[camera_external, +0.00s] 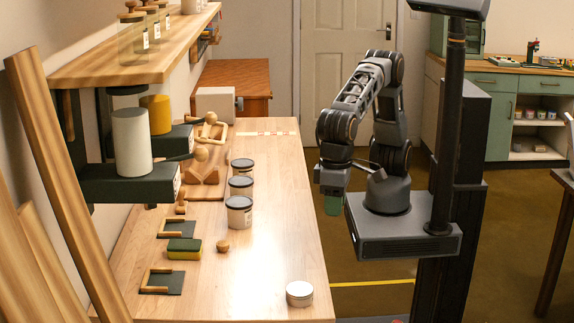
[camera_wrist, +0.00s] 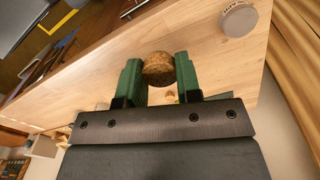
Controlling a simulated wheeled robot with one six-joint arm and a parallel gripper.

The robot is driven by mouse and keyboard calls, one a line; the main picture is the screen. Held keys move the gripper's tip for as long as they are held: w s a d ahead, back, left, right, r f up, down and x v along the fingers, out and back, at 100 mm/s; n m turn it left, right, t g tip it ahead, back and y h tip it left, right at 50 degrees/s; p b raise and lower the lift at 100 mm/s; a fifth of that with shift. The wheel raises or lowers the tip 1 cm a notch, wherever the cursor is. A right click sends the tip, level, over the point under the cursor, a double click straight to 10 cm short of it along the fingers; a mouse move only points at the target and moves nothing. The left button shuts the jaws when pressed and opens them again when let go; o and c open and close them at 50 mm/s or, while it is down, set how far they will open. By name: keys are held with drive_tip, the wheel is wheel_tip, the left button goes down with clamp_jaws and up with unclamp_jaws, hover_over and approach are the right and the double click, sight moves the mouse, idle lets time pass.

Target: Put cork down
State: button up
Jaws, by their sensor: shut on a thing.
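My gripper (camera_external: 333,205), with green fingers, hangs by the right edge of the wooden table (camera_external: 275,200) in the external view. In the wrist view my gripper (camera_wrist: 158,80) is shut on a brown, speckled round cork (camera_wrist: 158,66), held between the two fingertips. The tabletop (camera_wrist: 205,50) shows behind the cork. The cork cannot be made out in the external view. I cannot tell how high it is above the table.
A white lidded tin (camera_external: 299,293) stands at the table's near right. Several dark-lidded jars (camera_external: 239,215) stand in a row mid-table. A wooden knob (camera_external: 222,246), a green-yellow sponge (camera_external: 184,249) and dark trays lie left. The table's right strip is largely clear.

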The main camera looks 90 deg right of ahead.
drive_tip(key=shift+w+a+r+n, duration=0.25)
drive_tip(key=shift+a+r+n, duration=0.15)
drive_tip(key=shift+r, duration=0.15)
drive_tip(key=w+a+f+p, duration=0.3)
drive_tip(key=w+a+f, duration=0.15)
drive_tip(key=a, duration=0.25)
drive_tip(key=p, duration=0.2)
hover_over(300, 289)
drive_tip(key=d, duration=0.1)
drive_tip(key=f, duration=0.4)
drive_tip(key=shift+s+d, duration=0.1)
drive_tip(key=shift+s, duration=0.2)
drive_tip(key=shift+w+a+f, duration=0.3)
drive_tip(key=shift+a+f, duration=0.1)
drive_tip(key=shift+f, duration=0.2)
drive_tip(key=shift+a+f, duration=0.1)
drive_tip(key=shift+f, duration=1.55)
